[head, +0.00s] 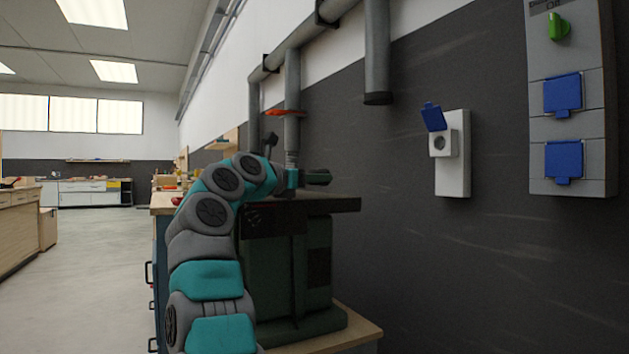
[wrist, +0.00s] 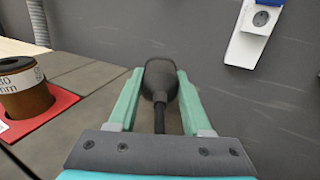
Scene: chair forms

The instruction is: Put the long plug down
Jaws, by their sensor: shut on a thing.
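The long plug (wrist: 160,78) is dark grey, with a rounded body and a thinner black stem running back toward my wrist. In the wrist view my gripper (wrist: 161,84) has its two green fingers on either side of it and is shut on it. In the head view my gripper (head: 305,178) is at the far end of my arm, just above the dark top of the green machine stand (head: 340,203). The plug is small and dark there. I cannot tell whether it touches the top.
A brown cylinder (wrist: 27,98) with a white label stands on a red plate (wrist: 58,103) at the left. A white wall socket (head: 453,155) with its blue lid raised and a grey panel (head: 567,100) with blue covers are at the right. Open floor (head: 100,265) lies left.

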